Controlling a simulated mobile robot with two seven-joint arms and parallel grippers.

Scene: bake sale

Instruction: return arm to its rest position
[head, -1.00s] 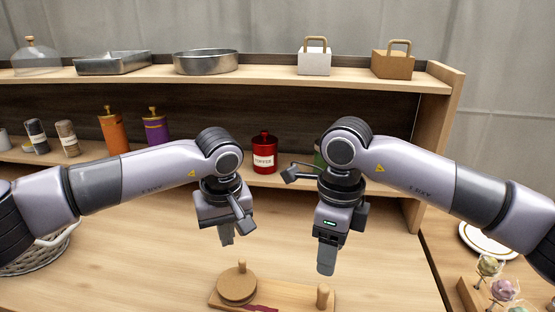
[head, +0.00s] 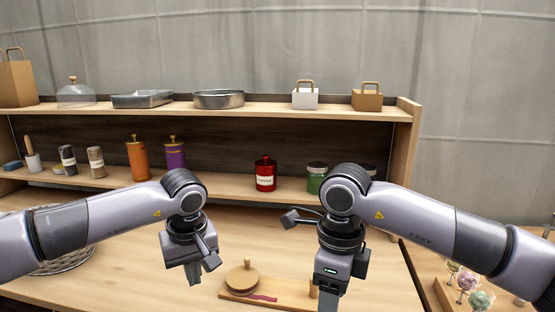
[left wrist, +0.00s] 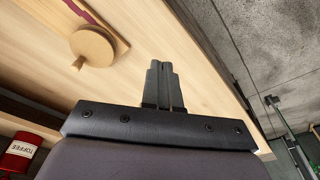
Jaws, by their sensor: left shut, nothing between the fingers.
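My left gripper (head: 193,274) hangs over the wooden counter, left of a small wooden board with a round wooden press. In the left wrist view its two fingers (left wrist: 162,67) are together with nothing between them. My right gripper (head: 327,303) points down at the right end of the board; its fingertips run to the bottom edge of the head view, so its jaws cannot be judged.
The board (head: 290,290) carries the round press (head: 242,279). A shelf behind holds a red toffee tin (head: 265,175), a green jar (head: 316,179), orange (head: 137,160) and purple (head: 175,155) canisters. A wicker basket (head: 62,262) is partly behind my left arm. Cake pops (head: 467,280) stand at right.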

